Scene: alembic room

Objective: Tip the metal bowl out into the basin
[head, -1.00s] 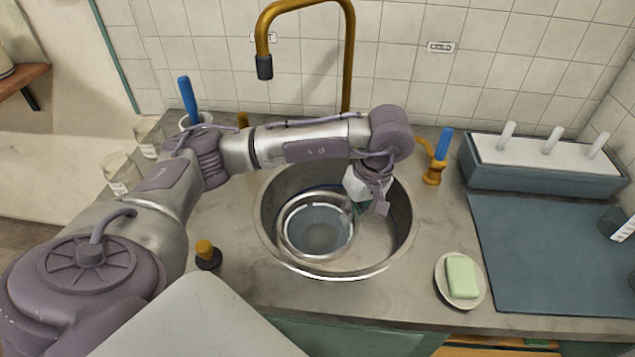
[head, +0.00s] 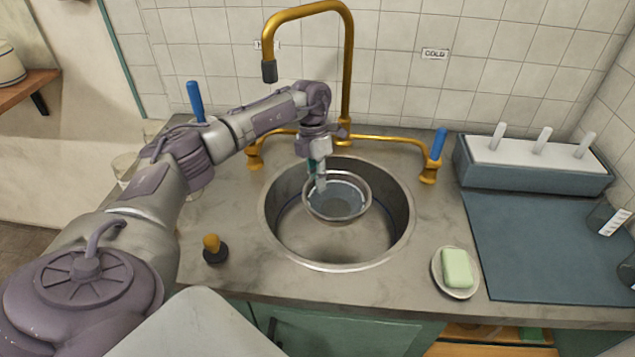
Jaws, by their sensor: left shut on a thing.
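The metal bowl (head: 338,215) is a round steel bowl with bluish-grey contents that look like water. It is over the back part of the round steel basin (head: 325,262), and looks close to level. My left gripper (head: 318,182) is shut on the bowl's back left rim, reaching down from behind it. The gap between the bowl and the basin floor is hard to judge. The basin floor shows bare in front of the bowl. My right gripper does not show.
A brass tap (head: 347,85) arches behind the basin, its spout left of my left gripper. Blue-handled valves stand on both sides. A soap dish (head: 455,287) and blue mat (head: 545,250) lie right; a small stopper (head: 212,248) stands left. Glass jars are partly behind my left arm.

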